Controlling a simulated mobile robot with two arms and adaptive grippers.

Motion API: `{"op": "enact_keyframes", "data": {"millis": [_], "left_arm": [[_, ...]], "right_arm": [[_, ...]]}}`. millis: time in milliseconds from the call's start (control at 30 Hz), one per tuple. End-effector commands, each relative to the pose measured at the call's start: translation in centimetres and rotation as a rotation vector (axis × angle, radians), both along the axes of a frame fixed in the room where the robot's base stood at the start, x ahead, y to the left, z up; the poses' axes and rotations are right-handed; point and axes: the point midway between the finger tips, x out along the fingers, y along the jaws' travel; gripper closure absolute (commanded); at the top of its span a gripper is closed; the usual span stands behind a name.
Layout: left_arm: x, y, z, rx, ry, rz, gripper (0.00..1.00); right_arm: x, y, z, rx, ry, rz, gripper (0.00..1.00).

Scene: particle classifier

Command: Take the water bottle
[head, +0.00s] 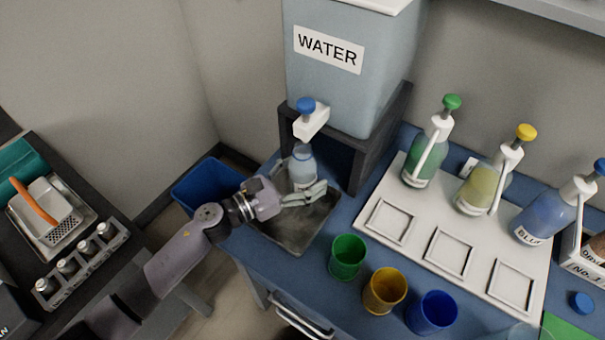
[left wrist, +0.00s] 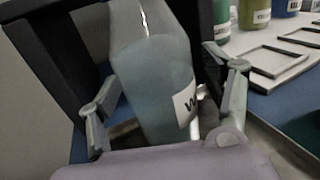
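The water bottle (head: 302,166) is pale blue and translucent. It stands upright on a grey metal tray (head: 290,243), below the tap (head: 310,120) of a large tank marked WATER (head: 345,75). My left gripper (head: 308,193) reaches in from the left at the bottle's lower part. In the left wrist view the bottle (left wrist: 152,75) fills the space between the two fingers (left wrist: 168,95), with part of its label showing. The fingers are spread on either side of it, with a visible gap on the right; contact on the left is unclear. My right gripper is out of view.
A dark stand (head: 370,140) holds the tank close behind the bottle. Green (head: 348,258), yellow (head: 385,291) and blue (head: 432,313) cups stand in front. Pump bottles stand on a white board (head: 400,200) to the right. A blue bin (head: 205,187) is at left.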

Motion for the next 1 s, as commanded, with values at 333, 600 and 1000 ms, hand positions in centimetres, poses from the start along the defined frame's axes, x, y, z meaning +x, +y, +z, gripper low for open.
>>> {"op": "enact_keyframes", "data": {"millis": [333,600,1000], "left_arm": [[-0.01,0.05,0.02,0.0,0.0,0.0,0.5],[-0.02,0.06,0.02,0.0,0.0,0.0,0.68],[0.02,0.04,0.16,-0.002,-0.002,0.0,0.92]], "right_arm": [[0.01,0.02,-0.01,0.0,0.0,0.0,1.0],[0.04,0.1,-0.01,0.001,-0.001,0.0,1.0],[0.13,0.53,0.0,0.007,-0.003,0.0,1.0]]}}
